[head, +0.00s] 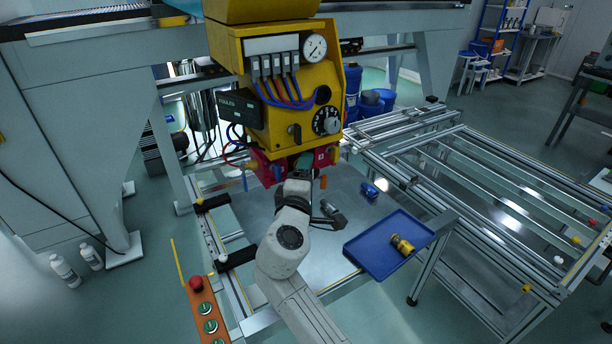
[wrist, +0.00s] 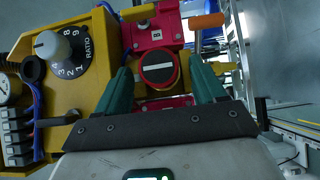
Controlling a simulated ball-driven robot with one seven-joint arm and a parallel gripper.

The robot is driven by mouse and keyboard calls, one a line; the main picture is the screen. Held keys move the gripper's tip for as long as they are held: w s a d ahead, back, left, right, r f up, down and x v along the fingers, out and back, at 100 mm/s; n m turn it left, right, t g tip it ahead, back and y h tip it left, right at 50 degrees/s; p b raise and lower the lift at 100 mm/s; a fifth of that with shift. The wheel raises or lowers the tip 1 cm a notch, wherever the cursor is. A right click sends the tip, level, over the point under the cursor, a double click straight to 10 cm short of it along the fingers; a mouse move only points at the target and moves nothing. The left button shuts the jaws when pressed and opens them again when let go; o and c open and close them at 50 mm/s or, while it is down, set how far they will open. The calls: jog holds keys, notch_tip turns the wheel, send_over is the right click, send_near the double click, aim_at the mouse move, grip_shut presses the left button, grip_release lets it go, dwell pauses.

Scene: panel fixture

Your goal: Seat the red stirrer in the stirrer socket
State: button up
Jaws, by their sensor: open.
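Small gaps show between the fingers and this part. I cannot tell for certain whether it is the red stirrer; no other stirrer shows clearly. It sits below a red block (wrist: 155,32) with a white label, on the yellow machine (wrist: 86,117). The stirrer socket cannot be made out. In the head view my gripper (head: 303,163) is at the machine's underside, and my wrist hides much there.
A dial (wrist: 55,52) and an orange handle (wrist: 207,21) flank the gripper. A blue tray (head: 372,258) holds a yellow part (head: 402,244). A button panel (head: 205,318) stands front left.

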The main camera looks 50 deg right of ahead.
jog(key=b+v, duration=0.1)
jog(key=v, duration=0.9)
jog(key=shift+s+a+b, duration=0.2)
jog(key=shift+a+b, duration=0.15)
jog(key=shift+b, duration=0.05)
jog(key=shift+f, duration=0.15)
jog(key=s+d+f+m+g+y, duration=0.25)
jog(key=s+f, duration=0.25)
jog(key=f, duration=0.3)
jog(key=s+d+f+m+g+y, duration=0.1)
jog(key=s+f+m+g+y, duration=0.1)
jog(key=s+f+y, duration=0.35)
jog(key=s+a+f+m+g+y, duration=0.2)
jog(key=s+a+f+g+y, duration=0.2)
jog(key=s+a+f, duration=0.5)
jog(key=s+f+y, duration=0.2)
jog(key=s+f, duration=0.2)
jog(key=s, duration=0.2)
jog(key=shift+s+a+y, duration=0.15)
jog(key=shift+s+y, duration=0.05)
jog(key=shift+y, duration=0.2)
